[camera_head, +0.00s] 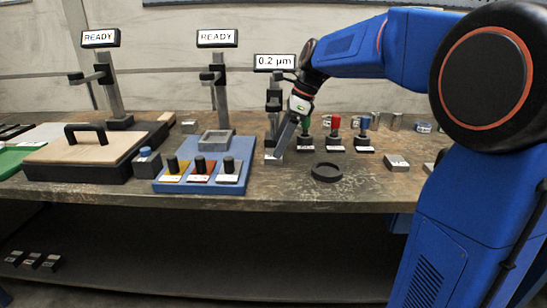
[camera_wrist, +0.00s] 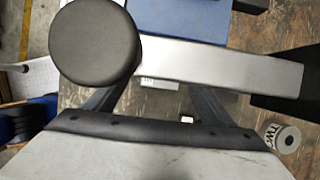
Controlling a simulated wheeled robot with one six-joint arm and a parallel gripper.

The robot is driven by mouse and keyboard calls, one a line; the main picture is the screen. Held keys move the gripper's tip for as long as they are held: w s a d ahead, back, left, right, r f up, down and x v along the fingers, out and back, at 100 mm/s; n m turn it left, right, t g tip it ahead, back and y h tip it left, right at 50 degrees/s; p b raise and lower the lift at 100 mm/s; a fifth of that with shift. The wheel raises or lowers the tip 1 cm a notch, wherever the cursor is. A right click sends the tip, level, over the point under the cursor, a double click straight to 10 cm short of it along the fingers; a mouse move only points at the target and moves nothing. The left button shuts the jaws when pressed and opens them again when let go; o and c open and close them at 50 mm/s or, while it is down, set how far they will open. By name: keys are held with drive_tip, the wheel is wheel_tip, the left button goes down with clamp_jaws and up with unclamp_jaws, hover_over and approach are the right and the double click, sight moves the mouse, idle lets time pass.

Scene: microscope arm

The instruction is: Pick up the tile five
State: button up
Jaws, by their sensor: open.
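No block with a readable "five" shows in either view, so I cannot tell which one is tile five. A flat grey block (camera_head: 397,162) lies on the right part of the bench, its marking too small to read. Three small dark blocks with pale labels (camera_head: 33,260) lie on the lower shelf at the left, also unreadable. My gripper (camera_head: 277,152) is open and points down by the stand under the "0.2 µm" display. In the wrist view, my gripper (camera_wrist: 157,82) has its dark fingers spread, with a small white label (camera_wrist: 160,84) between them, partly covered by a grey bar.
The grey bar (camera_wrist: 220,67) and a dark round knob (camera_wrist: 95,45) lie close across the wrist view. A blue tray (camera_head: 206,183) with three knobs stands left of my gripper. A black ring (camera_head: 327,173) and red, green and blue-topped pieces stand to the right. A "TWO" cylinder (camera_wrist: 283,138) shows below right.

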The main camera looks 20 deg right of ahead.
drive_tip(key=shift+x, duration=1.75)
drive_tip(key=shift+w+r, duration=0.1)
drive_tip(key=shift+w, duration=0.05)
drive_tip(key=c, duration=1.7)
